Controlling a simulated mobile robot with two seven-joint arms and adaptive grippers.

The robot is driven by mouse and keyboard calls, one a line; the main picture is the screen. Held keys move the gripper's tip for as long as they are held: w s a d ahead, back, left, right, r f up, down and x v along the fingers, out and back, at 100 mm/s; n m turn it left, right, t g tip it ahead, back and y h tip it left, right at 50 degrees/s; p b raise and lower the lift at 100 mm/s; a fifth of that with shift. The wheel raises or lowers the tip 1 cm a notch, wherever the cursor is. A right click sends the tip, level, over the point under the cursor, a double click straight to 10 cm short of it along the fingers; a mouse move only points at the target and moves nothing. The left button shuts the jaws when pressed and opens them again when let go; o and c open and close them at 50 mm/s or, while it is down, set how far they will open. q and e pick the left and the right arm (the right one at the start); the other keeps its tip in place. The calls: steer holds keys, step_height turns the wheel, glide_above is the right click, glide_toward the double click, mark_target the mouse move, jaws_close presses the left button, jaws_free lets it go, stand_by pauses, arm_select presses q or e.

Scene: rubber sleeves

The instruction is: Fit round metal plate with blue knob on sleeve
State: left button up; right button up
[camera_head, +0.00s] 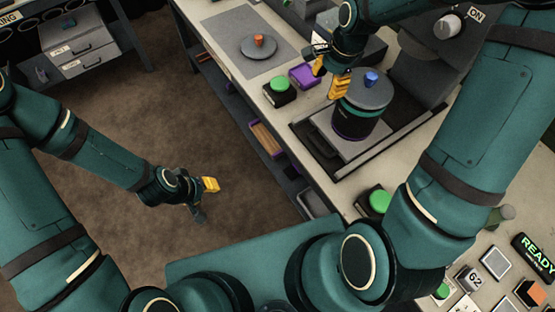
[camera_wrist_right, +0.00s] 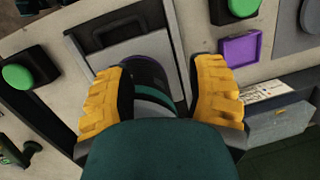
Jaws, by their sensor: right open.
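The round metal plate (camera_head: 362,97) with the blue knob (camera_head: 371,79) lies on top of the sleeve (camera_head: 355,124), a dark cylinder with teal and purple bands. It looks roughly level; I cannot tell whether it is fully seated. The sleeve stands on a light square plate in a dark fixture. My right gripper (camera_head: 330,77) is open, just left of the plate and knob, holding nothing visible. In the right wrist view the open yellow fingers (camera_wrist_right: 160,95) frame part of the banded sleeve (camera_wrist_right: 148,76). My left gripper (camera_head: 208,188) hangs over the floor, away from the bench.
A grey plate with an orange knob (camera_head: 258,47) lies on a grey mat (camera_head: 225,28). A green button (camera_head: 280,85) and a purple tray (camera_head: 304,75) sit left of the fixture (camera_head: 318,150). Another green button (camera_head: 379,201) is in front. A dark machine stands behind.

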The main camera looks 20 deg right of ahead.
steer(key=s+a+f+n+y, duration=0.1)
steer(key=s+a+f+n, duration=0.4)
steer(key=a+f+n, duration=0.2)
steer(key=s+a+f+n+t+y, duration=0.1)
steer(key=s+a+f+n, duration=0.5)
steer(key=a+f, duration=0.4)
step_height(320, 180, down, 3)
steer(key=shift+s+r+n, duration=0.2)
steer(key=shift+n, duration=0.4)
steer(key=shift+a, duration=0.1)
steer(key=f+b, duration=0.2)
steer(key=shift+s+a+f+b, duration=0.1)
steer(key=shift+s+f+b, duration=0.2)
steer(key=shift+f+b, duration=0.1)
